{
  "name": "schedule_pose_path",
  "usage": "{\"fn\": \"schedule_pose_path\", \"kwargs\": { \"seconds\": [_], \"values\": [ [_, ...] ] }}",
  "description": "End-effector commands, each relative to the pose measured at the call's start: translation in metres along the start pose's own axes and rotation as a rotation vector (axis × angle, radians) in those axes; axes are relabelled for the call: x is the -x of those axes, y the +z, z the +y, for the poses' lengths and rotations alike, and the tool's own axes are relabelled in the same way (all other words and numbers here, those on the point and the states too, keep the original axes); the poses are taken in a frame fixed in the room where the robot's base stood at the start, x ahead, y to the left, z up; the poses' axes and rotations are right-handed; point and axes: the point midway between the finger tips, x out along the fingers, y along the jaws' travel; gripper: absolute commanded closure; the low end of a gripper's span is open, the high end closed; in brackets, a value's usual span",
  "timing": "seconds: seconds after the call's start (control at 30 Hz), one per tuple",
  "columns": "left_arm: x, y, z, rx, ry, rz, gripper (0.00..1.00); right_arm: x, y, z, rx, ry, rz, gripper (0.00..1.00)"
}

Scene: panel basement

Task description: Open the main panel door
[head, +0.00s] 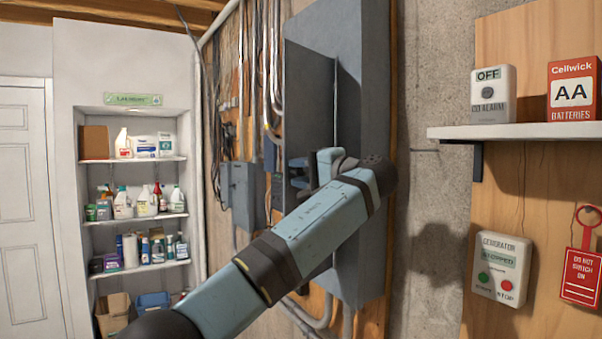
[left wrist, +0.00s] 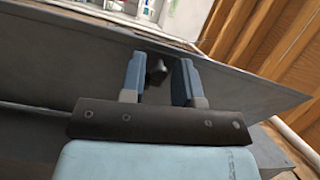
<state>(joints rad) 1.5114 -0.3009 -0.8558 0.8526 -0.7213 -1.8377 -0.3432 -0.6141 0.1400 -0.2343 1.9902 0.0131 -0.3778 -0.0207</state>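The main panel (head: 365,70) is a tall grey metal box on the wall in the middle of the head view. My left arm reaches across it, and my left gripper (head: 310,172) is at the panel's face, partly hidden by my own wrist. In the left wrist view the two blue fingers of the left gripper (left wrist: 160,82) stand apart, one on each side of a small dark handle (left wrist: 156,68) on a grey plate (left wrist: 240,90). Gaps show between handle and fingers. My right gripper is not in view.
A smaller grey box (head: 242,195) and conduits are left of the panel. Shelves of bottles (head: 135,215) stand farther left. At the right are a wall shelf (head: 520,131) with an alarm box and batteries, a generator control (head: 501,268) and a red tag (head: 582,275).

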Motion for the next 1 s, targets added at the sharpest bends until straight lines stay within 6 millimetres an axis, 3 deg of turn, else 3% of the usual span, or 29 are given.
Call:
{"fn": "schedule_pose_path", "kwargs": {
  "seconds": [0.43, 0.57, 0.7, 0.83, 1.0],
  "values": [
    [0.007, 0.000, 0.001, -0.001, 0.001, 0.001, 0.58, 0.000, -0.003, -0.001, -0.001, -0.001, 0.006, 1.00],
    [0.029, -0.001, 0.001, -0.001, 0.002, 0.004, 0.58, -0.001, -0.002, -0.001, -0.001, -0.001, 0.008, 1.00],
    [0.062, -0.001, 0.001, 0.000, 0.001, 0.004, 0.58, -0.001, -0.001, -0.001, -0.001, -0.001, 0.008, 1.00],
    [0.094, -0.001, -0.004, -0.002, 0.001, 0.003, 0.58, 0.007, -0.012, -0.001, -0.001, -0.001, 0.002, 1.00],
    [0.097, -0.003, -0.008, -0.004, 0.000, -0.001, 0.58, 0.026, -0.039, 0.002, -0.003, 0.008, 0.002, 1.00]
  ]
}}
